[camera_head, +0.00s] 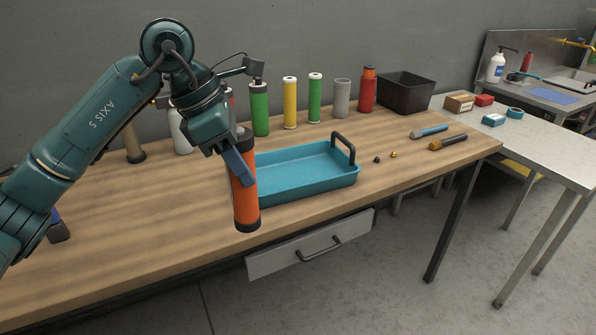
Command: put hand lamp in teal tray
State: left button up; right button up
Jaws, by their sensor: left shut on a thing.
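The hand lamp (244,194) is an orange cylinder with dark ends. My left gripper (240,163) is shut on its upper part and holds it nearly upright, in front of the left end of the teal tray. The teal tray (336,180) lies on the wooden workbench, with a dark handle at its right end. Its visible inside is empty, and its left end is hidden behind the lamp and gripper. I cannot tell whether the lamp's lower end touches the bench. My right gripper is not in view.
Green (260,110), yellow (290,104), grey (341,98) and red (367,92) cylinders stand behind the tray. A black bin (407,94) stands at the back right. Two screwdriver-like tools (448,142) lie right of the tray.

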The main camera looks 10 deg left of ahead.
aim_at(277, 183)
jog(key=i, duration=0.9)
